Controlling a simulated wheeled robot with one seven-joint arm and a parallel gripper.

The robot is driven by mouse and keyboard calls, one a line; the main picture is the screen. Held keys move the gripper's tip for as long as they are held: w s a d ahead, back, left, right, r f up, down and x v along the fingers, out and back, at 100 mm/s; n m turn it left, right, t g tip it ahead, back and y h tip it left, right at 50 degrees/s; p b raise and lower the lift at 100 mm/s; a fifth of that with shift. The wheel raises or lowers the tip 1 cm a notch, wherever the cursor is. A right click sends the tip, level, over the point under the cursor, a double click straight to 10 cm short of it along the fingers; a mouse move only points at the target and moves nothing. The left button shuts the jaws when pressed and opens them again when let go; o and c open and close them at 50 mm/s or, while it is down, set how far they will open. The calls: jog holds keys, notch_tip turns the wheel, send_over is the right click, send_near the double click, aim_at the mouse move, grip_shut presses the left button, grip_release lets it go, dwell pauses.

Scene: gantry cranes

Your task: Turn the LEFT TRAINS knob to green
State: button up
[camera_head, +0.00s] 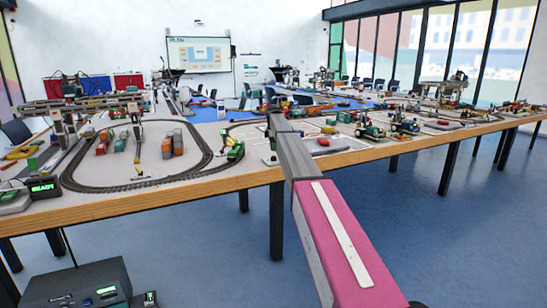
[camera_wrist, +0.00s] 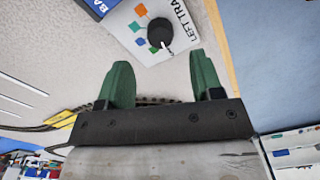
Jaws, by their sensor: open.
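In the wrist view, a black round knob (camera_wrist: 160,36) sits on a white panel (camera_wrist: 116,22) with the partly cut-off text "LEFT TRA". A white mark shows at the knob's lower right edge. My gripper (camera_wrist: 160,60) has two green fingers, spread wide and empty. The knob appears just beyond the fingertips, roughly centred between them, with no visible contact. In the head view my arm hides my gripper.
Dark track (camera_wrist: 158,100) and a yellow strip (camera_wrist: 62,119) lie near my gripper. The table edge (camera_wrist: 221,45) is close on the right. In the head view, an oval track (camera_head: 110,187) with trains stands on the table (camera_head: 230,178) left of my arm.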

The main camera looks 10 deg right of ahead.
aim_at(274, 158)
notch_tip(274, 158, down, 6)
dwell(0.4)
jog(key=c, duration=0.9)
jog(key=shift+m, duration=0.4)
jog(key=m, duration=0.3)
jog(key=shift+m, duration=2.2)
